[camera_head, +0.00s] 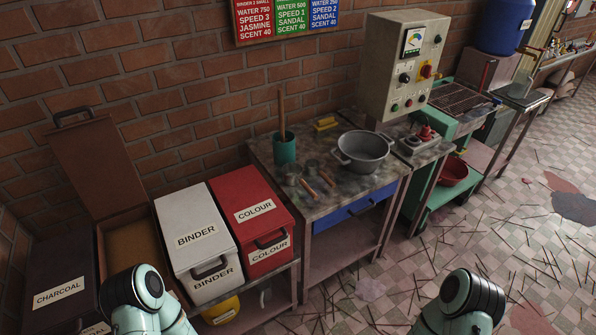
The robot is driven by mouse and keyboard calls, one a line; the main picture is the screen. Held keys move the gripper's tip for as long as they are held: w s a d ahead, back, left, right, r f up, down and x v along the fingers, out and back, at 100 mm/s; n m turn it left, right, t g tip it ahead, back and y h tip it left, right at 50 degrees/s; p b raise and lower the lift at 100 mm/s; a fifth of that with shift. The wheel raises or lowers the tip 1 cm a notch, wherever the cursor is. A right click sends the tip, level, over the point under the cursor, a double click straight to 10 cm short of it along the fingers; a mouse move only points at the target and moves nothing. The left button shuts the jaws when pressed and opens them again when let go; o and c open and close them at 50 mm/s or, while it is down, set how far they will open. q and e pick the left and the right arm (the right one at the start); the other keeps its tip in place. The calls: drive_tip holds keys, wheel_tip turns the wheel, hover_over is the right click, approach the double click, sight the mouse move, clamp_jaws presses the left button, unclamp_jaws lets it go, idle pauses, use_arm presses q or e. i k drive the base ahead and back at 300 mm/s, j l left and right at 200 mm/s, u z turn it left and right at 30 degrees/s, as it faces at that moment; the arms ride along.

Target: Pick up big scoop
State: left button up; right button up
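Two small scoops with brown wooden handles lie on the worktable (264,157), in front of the green cup. The left scoop (307,189) and the right scoop (326,178) look close in size, and I cannot tell which is the big one. Their dark heads blend into the stained tabletop. Only parts of my two arms show at the bottom edge, left and right of the middle. Both of my grippers are out of view, and nothing is seen touching the scoops.
A green cup (284,149) with a stick and a grey pot (364,151) stand on the table. A white binder bin (196,228) and red colour bin (250,210) are shut at its left. A brown bin (130,243) stands open. The floor at right has scattered sticks.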

sight(292, 173)
drive_tip(key=i+l+u, duration=0.1)
drive_tip(key=l, duration=0.25)
drive_tip(key=i+l+u, duration=0.1)
drive_tip(key=i+l, duration=0.3)
drive_tip(key=l, duration=0.3)
drive_tip(key=u, duration=0.05)
